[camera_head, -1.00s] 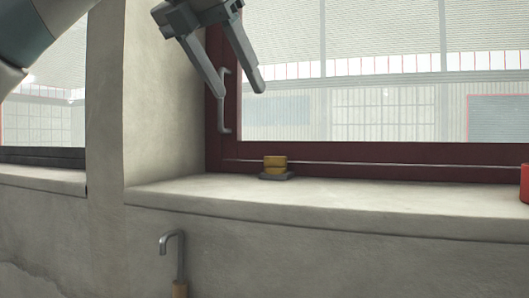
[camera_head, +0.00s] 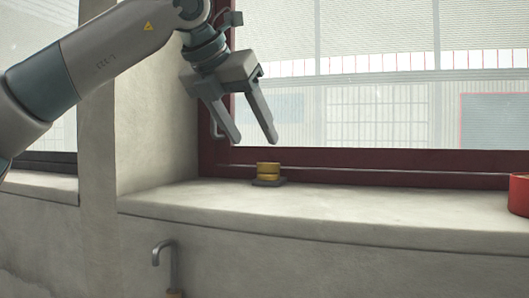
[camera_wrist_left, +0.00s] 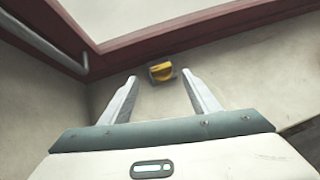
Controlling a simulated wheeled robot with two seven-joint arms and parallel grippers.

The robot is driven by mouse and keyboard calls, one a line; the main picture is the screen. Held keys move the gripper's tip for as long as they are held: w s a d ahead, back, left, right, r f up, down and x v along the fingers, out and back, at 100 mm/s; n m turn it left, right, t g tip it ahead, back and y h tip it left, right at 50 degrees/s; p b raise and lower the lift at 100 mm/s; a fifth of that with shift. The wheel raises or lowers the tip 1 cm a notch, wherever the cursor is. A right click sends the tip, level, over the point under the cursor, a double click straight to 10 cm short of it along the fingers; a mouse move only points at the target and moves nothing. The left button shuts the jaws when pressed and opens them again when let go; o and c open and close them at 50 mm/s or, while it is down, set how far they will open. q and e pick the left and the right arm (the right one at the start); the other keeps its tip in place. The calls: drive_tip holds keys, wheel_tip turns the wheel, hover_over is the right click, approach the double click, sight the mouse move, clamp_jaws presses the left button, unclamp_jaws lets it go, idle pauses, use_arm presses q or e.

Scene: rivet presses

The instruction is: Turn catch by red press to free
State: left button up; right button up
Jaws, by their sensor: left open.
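A small yellow catch (camera_head: 268,170) on a dark base (camera_head: 268,182) sits on the window sill, close to the red window frame. My left gripper (camera_head: 256,142) is open and empty in the head view, above the catch with its fingers pointing down. The yellow catch also shows in the left wrist view (camera_wrist_left: 162,72), just beyond the tips of the open left gripper (camera_wrist_left: 160,76) and between them in the picture. No gap between fingers and catch is closed. The right gripper is not in view. No red press can be made out for certain.
The pale sill (camera_head: 400,215) is clear to the right up to a red cylindrical object (camera_head: 519,195), cut off at the edge. The dark red window frame (camera_head: 350,163) stands behind. A grey hooked pipe (camera_head: 165,252) rises below the sill.

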sight(265, 174)
use_arm(q)
drive_tip(key=x, duration=0.3)
drive_tip(key=shift+w+d+p, duration=0.1)
drive_tip(key=shift+d+p, duration=0.05)
drive_tip(key=shift+p, duration=0.25)
drive_tip(key=p+x, duration=0.1)
drive_tip(key=x, duration=0.2)
drive_tip(key=shift+f, duration=0.1)
drive_tip(key=shift+w+d+f, duration=0.25)
drive_tip(key=shift+w+f, duration=0.15)
drive_tip(key=shift+f, duration=0.1)
drive_tip(key=c, duration=1)
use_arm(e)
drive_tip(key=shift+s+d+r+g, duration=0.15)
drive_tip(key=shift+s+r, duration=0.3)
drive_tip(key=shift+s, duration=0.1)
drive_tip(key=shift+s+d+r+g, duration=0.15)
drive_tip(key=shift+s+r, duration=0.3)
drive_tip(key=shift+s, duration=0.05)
